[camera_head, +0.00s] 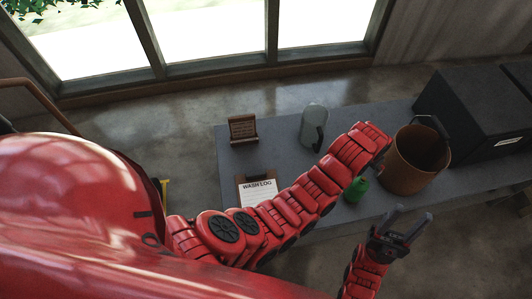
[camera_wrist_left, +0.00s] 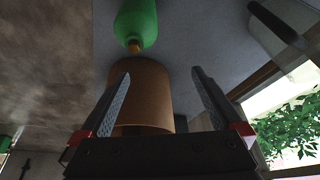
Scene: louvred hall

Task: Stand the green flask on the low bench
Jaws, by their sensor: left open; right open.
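The green flask (camera_head: 355,189) stands on the long grey bench (camera_head: 275,150), just left of a brown bucket and partly behind my left arm. In the left wrist view the flask (camera_wrist_left: 136,20) hangs upside down in the picture, with its orange-brown top pointing down. My left gripper (camera_wrist_left: 160,74) is open, with the bucket seen beyond and between its fingers. In the head view my left gripper cannot be made out clearly past the end of the arm. My right gripper (camera_head: 412,212) is open and empty, at the near side of the bench, right of the flask.
The brown bucket (camera_head: 408,165) stands close to the flask. Black boxes (camera_head: 468,105) are at the right. A grey object with a dark handle (camera_head: 313,122), a wooden holder (camera_head: 243,129) and a wash-log clipboard (camera_head: 258,188) are on the bench. Bare bench shows between them.

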